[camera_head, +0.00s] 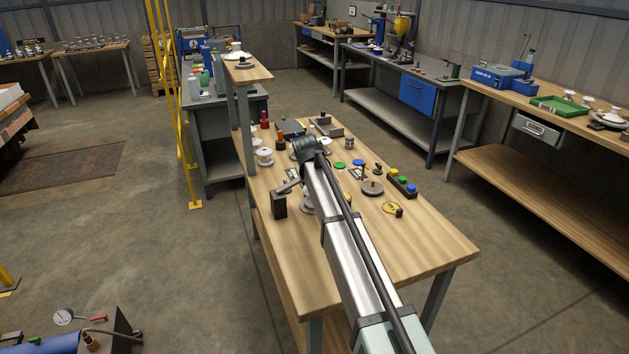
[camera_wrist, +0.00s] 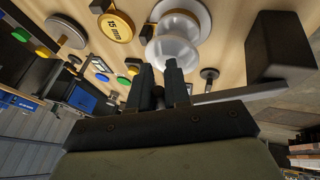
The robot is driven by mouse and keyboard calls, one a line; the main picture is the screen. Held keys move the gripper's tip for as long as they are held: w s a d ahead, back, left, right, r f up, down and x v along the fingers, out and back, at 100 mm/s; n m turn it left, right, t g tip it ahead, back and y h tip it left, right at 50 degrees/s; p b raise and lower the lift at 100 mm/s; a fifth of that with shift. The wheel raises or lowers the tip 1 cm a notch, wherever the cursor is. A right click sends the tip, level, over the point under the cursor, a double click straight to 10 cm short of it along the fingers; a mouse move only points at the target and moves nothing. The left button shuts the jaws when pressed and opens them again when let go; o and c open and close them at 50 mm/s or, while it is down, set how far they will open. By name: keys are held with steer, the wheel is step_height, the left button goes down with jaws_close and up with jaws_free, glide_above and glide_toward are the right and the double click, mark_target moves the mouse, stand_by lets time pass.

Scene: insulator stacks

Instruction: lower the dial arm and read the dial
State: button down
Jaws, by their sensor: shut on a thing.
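My gripper (camera_wrist: 161,85) shows at the bottom of the wrist view, its two dark fingers close together around a small dark part. A grey bar, apparently the dial arm (camera_wrist: 228,94), runs from a black block (camera_wrist: 280,48) to the fingers. In the head view the dial arm (camera_head: 288,187) slants up from the black block (camera_head: 279,205) on the bench, and my own arm hides the gripper. A white insulator piece (camera_wrist: 180,48) stands just beyond the fingertips. I cannot make out a dial face at the dial arm.
The wooden bench (camera_head: 430,245) is clear at its front right. A yellow "15 mm" tag (camera_wrist: 115,27), also in the head view (camera_head: 391,208), lies near a grey disc (camera_head: 372,188) and a row of coloured buttons (camera_head: 402,183). White insulators (camera_head: 264,156) stand at the bench's left edge.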

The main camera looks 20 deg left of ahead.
steer(key=shift+s+a+f, duration=0.1)
steer(key=shift+a+f, duration=0.05)
steer(key=c, duration=1.2)
jaws_free()
steer(key=shift+o, duration=0.2)
steer(key=v, duration=1.4)
